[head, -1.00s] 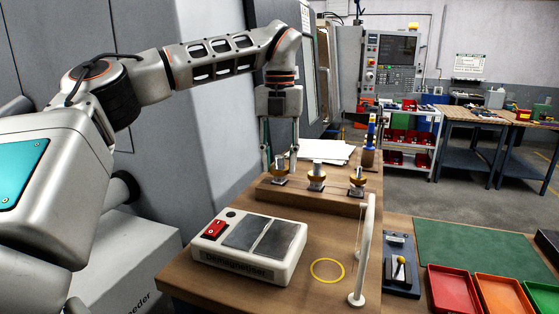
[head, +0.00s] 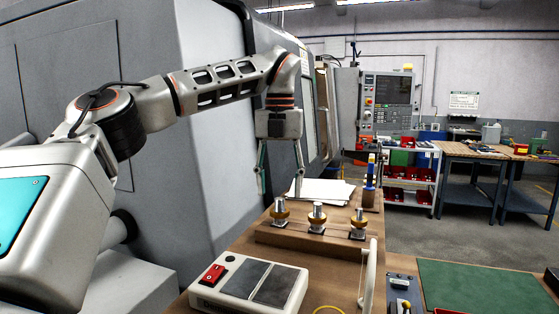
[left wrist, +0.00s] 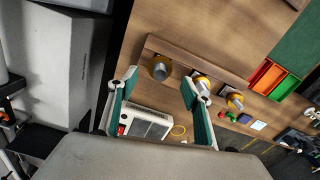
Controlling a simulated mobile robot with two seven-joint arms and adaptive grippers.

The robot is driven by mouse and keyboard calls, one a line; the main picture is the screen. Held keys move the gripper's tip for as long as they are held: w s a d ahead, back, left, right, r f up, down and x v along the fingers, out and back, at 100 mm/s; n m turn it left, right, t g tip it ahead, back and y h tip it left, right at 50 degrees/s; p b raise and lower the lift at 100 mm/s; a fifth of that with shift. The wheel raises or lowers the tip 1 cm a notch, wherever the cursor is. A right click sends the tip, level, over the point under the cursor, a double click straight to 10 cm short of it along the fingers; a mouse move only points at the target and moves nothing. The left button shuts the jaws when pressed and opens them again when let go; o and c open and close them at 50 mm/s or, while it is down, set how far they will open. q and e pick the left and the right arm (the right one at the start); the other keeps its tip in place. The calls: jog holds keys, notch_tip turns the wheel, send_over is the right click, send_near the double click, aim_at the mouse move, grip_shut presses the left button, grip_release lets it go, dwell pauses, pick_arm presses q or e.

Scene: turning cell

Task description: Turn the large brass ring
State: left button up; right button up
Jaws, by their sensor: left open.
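Three metal posts with brass rings stand in a row on a wooden rail (head: 305,241). The left ring (head: 280,216) also shows in the left wrist view (left wrist: 160,69), where it looks largest. The middle ring (head: 317,219) and right ring (head: 358,224) stand to its right; which is the large one is not certain. My left gripper (head: 280,194) is open and empty, pointing down with its fingers above the left post. In the left wrist view the left post appears between its fingertips (left wrist: 159,76). My right gripper is not in view.
A demagnetiser box (head: 250,287) lies in front of the rail. A white upright handle (head: 369,275) stands at the right. White papers (head: 325,192) and a blue-topped bottle (head: 370,180) are behind the rail. A grey machine wall (head: 215,130) borders the left side.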

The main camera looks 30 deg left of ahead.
aim_at(280, 199)
pick_arm(q)
notch_tip(280, 199, up, 8)
jog(key=shift+d+f, duration=0.1)
jog(key=shift+f, duration=0.1)
dwell(0.7)
